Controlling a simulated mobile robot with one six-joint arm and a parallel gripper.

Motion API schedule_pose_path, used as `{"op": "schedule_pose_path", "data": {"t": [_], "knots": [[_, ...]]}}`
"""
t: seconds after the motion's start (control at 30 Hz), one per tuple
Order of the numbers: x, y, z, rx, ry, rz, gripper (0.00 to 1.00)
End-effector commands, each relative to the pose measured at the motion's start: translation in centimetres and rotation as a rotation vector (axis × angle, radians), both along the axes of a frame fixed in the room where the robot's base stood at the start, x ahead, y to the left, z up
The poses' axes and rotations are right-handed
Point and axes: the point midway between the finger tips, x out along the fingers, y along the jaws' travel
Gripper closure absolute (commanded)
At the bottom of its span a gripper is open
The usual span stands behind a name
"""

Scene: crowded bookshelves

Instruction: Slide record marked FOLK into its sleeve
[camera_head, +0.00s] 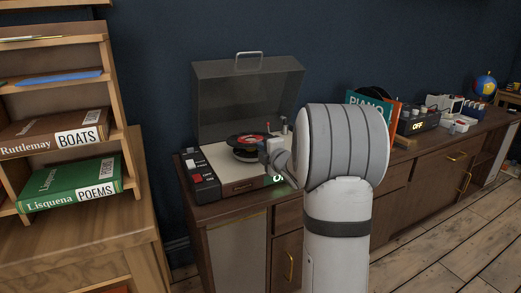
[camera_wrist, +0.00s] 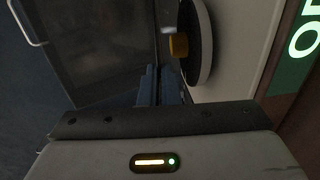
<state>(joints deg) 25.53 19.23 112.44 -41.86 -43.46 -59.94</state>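In the head view a black record with a red label (camera_head: 249,140) lies on the turntable of the open record player (camera_head: 222,160); no FOLK marking is readable on it. My gripper (camera_head: 268,148) is at the right side of the record. In the wrist view the dark fingers (camera_wrist: 163,86) look close together, beside the dark disc edge (camera_wrist: 205,45). I cannot tell whether they touch it or hold anything. A green panel with white lettering (camera_head: 278,179) is at the player's front, mostly hidden by my arm; the wrist view shows part of it, with an "O" (camera_wrist: 304,40).
The player's raised lid (camera_head: 247,95) stands behind the turntable. A teal PIANO sleeve (camera_head: 366,99) and an orange one (camera_head: 394,115) stand behind my arm. A black OFF box (camera_head: 417,121) is further right. A bookshelf with books (camera_head: 75,182) fills the left.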

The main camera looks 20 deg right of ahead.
Motion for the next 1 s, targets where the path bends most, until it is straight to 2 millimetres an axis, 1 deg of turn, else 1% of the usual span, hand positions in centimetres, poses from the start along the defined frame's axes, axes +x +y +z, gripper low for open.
{"op": "schedule_pose_path", "data": {"t": [0.63,1.0], "knots": [[0.0,0.0,3.8,0.000,-0.001,0.000,1.00],[0.0,0.0,4.0,0.000,0.000,0.000,1.00]]}}
